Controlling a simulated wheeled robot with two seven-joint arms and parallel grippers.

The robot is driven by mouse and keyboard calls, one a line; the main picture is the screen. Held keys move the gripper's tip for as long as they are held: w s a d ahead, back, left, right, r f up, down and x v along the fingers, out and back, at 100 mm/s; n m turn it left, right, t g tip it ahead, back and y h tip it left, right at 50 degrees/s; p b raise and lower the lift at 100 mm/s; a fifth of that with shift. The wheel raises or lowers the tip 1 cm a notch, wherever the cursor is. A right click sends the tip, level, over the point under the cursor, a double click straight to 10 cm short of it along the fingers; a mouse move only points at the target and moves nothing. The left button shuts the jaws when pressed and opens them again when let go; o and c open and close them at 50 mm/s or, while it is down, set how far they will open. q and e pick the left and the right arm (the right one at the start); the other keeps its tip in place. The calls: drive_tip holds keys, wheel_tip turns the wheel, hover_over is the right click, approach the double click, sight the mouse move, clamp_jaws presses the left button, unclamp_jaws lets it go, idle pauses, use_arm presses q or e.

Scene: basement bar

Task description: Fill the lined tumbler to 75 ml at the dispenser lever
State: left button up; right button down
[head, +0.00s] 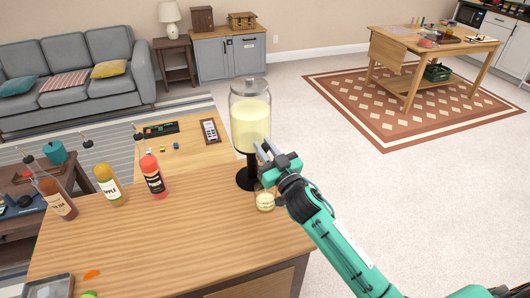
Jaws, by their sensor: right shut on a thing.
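The dispenser (250,116) is a clear jar of pale yellow liquid on a black stand, at the right edge of the wooden bar top. The lined tumbler (265,201) is small and clear, upright below the dispenser's front, with pale yellow liquid in its lower part. Its line marks are too small to read. My right gripper (265,149) is above the tumbler, against the dispenser's lower front, with its fingers shut on the dispenser lever, which they mostly hide. My left gripper is not in view.
Red (153,176), yellow (108,185) and brown (57,199) bottles with pourers stand on the left of the bar top (190,235). A dark tray (48,287) and fruit pieces lie at the near left. The bar top's middle is clear.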

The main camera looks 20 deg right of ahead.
drive_tip(key=shift+r, duration=0.1)
drive_tip(key=c, duration=1.3)
unclamp_jaws()
drive_tip(key=shift+c, duration=0.2)
drive_tip(key=shift+s, duration=0.1)
drive_tip(key=shift+s+f, duration=0.25)
drive_tip(key=shift+s, duration=0.05)
drive_tip(key=b+v, duration=0.3)
drive_tip(key=v, duration=1)
drive_tip(key=shift+r+b, duration=0.2)
drive_tip(key=shift+b, duration=0.15)
drive_tip(key=shift+d+f, duration=0.1)
